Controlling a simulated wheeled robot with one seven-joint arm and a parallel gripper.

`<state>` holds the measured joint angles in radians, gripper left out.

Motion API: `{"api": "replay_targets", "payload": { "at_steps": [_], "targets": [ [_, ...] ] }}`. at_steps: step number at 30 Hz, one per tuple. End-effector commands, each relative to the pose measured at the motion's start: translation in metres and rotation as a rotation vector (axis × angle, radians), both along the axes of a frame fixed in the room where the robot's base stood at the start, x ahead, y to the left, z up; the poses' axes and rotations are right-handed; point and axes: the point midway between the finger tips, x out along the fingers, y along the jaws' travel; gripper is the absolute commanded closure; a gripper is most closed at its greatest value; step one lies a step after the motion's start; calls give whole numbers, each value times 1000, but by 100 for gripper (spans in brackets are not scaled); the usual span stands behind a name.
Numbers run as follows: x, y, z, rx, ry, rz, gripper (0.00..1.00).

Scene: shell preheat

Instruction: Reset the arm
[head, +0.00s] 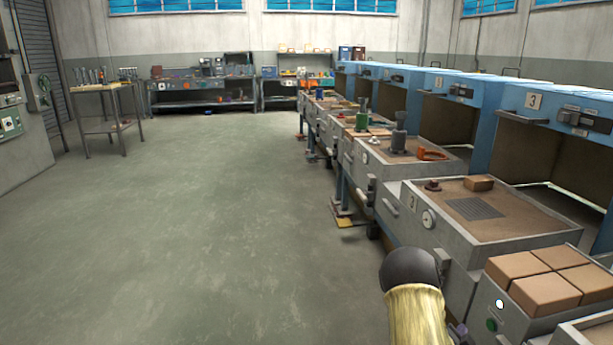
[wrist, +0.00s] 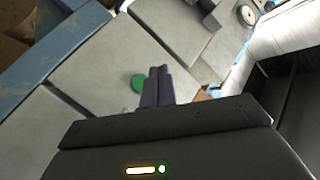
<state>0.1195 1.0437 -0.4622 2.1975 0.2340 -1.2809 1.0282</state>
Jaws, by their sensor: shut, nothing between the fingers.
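My gripper (wrist: 159,76) shows in the wrist view as two dark fingers pressed together, with nothing between them. The fingers point at a grey machine panel with a green button (wrist: 138,83) just left of them; I cannot tell how far apart they are. In the head view my arm, with a dark rounded joint and a pale yellow sleeve, rises at the bottom beside the nearest machines. The green button (head: 491,325) is at the lower right there. The gripper itself is mostly hidden in that view.
A row of blue machines (head: 518,92) with grey drawers runs along the right. Tan blocks (head: 545,295) sit on the nearest drawer, and a smaller block (head: 479,183) on drawer 3. A small table (head: 98,88) stands at the far left. The floor (head: 210,220) is clear.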

Motion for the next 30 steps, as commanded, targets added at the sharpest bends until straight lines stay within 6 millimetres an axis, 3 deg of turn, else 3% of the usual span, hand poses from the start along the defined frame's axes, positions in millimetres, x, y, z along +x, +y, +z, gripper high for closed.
{"api": "replay_targets", "payload": {
  "at_steps": [5,14,20,24,30],
  "targets": [
    [4,39,13,79,169,38,100],
    [-15,138,39,166,521,272,100],
    [-51,208,64,155,750,512,100],
    [-88,250,82,112,904,693,100],
    [-136,286,101,34,1069,896,100]
  ]
}}
